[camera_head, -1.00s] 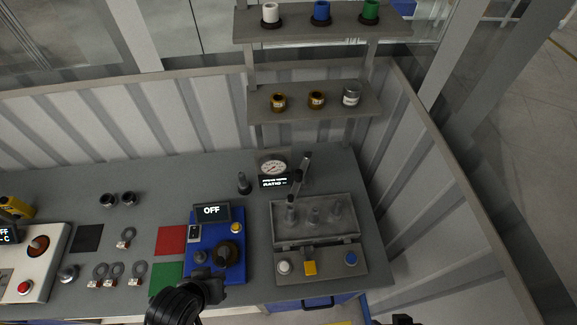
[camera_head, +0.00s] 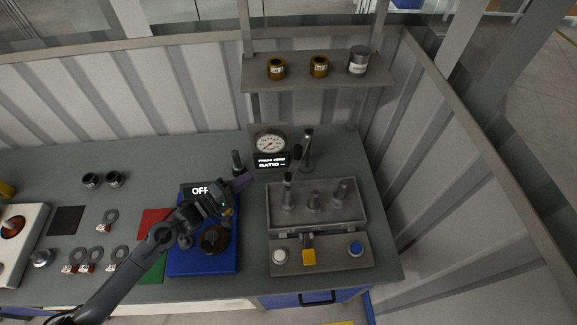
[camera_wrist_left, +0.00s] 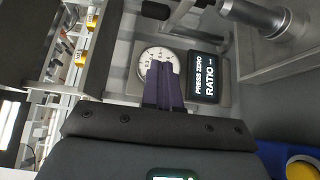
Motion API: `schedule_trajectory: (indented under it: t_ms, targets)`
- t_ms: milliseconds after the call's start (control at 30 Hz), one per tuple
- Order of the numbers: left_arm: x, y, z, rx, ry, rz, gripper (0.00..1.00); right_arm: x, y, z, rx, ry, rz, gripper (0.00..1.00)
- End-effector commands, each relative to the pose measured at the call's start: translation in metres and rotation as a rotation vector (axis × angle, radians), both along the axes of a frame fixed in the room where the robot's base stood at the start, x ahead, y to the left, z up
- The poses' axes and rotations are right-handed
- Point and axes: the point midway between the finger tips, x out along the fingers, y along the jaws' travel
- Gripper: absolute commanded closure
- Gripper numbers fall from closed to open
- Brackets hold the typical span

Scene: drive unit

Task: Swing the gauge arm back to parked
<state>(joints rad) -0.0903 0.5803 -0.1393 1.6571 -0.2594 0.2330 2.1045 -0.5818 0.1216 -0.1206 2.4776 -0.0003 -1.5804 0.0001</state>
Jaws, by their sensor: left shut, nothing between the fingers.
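The round white dial gauge (camera_head: 270,143) stands at the back of the bench above a black display (camera_head: 271,161) reading "PRESS ZERO" and "RATIO". A dark post (camera_head: 307,148) stands just right of it, with a black knob (camera_head: 296,152) close by. These look like the gauge arm; its exact angle is unclear. My left gripper (camera_head: 246,181) is shut and empty, front-left of the display and apart from it. In the left wrist view its purple fingers (camera_wrist_left: 165,86) overlap the dial (camera_wrist_left: 158,62), and the black knob (camera_wrist_left: 155,9) shows at the top. My right gripper is not in view.
A grey tray (camera_head: 353,223) with several upright pegs and a button panel (camera_head: 340,267) lies right of my left gripper. The blue unit (camera_head: 205,264) marked "OFF" is under my left arm. A dark peg (camera_head: 237,162) stands left of the display. A shelf (camera_head: 330,83) hangs above.

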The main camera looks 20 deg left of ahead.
Motion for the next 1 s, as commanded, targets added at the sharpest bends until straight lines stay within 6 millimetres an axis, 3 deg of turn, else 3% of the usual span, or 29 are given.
schedule_trajectory:
  t_ms: [67,267,800,1000]
  targets:
    - [0.009,0.002,0.004,0.010,-0.023,-0.002,1.00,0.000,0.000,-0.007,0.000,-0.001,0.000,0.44]
    - [0.025,-0.005,0.012,0.010,-0.036,-0.001,1.00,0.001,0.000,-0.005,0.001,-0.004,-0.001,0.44]
    - [0.103,-0.050,0.013,0.009,-0.035,-0.001,1.00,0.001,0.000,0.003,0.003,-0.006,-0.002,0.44]
    - [0.107,-0.074,0.012,0.010,-0.034,-0.002,1.00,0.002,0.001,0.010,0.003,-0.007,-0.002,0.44]
